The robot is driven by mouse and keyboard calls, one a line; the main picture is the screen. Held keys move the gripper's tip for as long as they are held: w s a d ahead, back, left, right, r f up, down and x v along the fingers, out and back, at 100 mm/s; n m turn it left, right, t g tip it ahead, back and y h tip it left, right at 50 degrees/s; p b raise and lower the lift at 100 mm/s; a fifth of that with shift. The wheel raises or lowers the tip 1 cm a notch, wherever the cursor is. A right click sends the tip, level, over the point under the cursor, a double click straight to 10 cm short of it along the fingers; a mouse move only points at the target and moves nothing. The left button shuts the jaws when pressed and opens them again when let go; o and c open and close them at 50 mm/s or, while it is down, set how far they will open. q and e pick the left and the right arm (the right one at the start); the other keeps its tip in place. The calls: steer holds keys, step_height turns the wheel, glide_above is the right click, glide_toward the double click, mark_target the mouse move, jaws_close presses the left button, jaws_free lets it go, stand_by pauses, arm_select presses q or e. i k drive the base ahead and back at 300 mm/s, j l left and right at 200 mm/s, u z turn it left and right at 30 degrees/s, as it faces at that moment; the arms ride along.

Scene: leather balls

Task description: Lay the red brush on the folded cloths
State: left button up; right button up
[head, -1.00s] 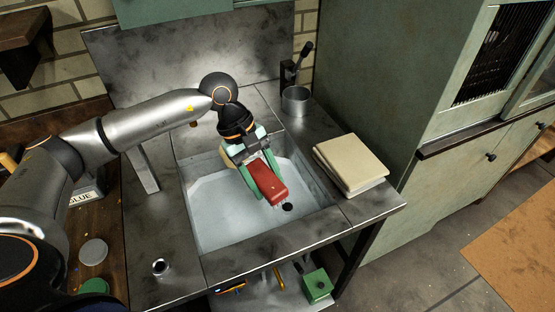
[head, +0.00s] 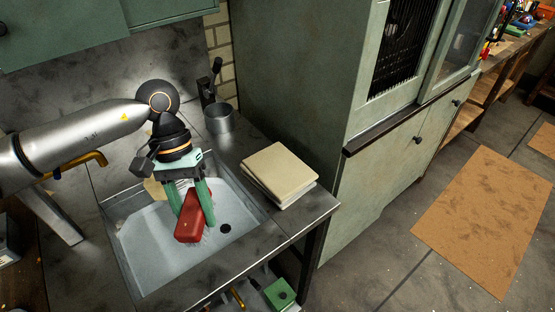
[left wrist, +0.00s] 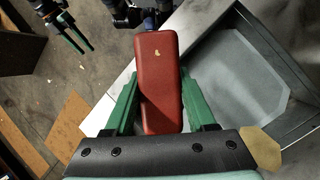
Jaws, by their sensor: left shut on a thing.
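The red brush (head: 188,228) hangs above the sink basin in the head view, with pale bristles just visible underneath. My left gripper (head: 192,210) is shut on it, green fingers on both sides. In the left wrist view the brush (left wrist: 158,75) lies between the fingers of the left gripper (left wrist: 157,100), its red back facing the camera. The folded cloths (head: 278,170), a cream stack, lie on the metal counter right of the sink, apart from the brush. My right gripper (left wrist: 78,38) shows at the upper left of the left wrist view, fingers apart and empty.
The sink (head: 150,245) has a dark drain hole. A beige flat piece (head: 154,190) shows behind the gripper at the basin's left. A grey metal cup (head: 219,118) and dark tap stand behind the cloths. A green cabinet (head: 300,80) rises right of the counter.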

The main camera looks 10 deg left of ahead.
mark_target(289, 176)
steer(key=i+l+u, duration=0.35)
steer(key=l+u, duration=0.15)
steer(key=l, duration=0.25)
steer(key=i+l+u, duration=0.2)
steer(key=l, duration=0.2)
steer(key=l+u, duration=0.25)
steer(key=l, duration=0.2)
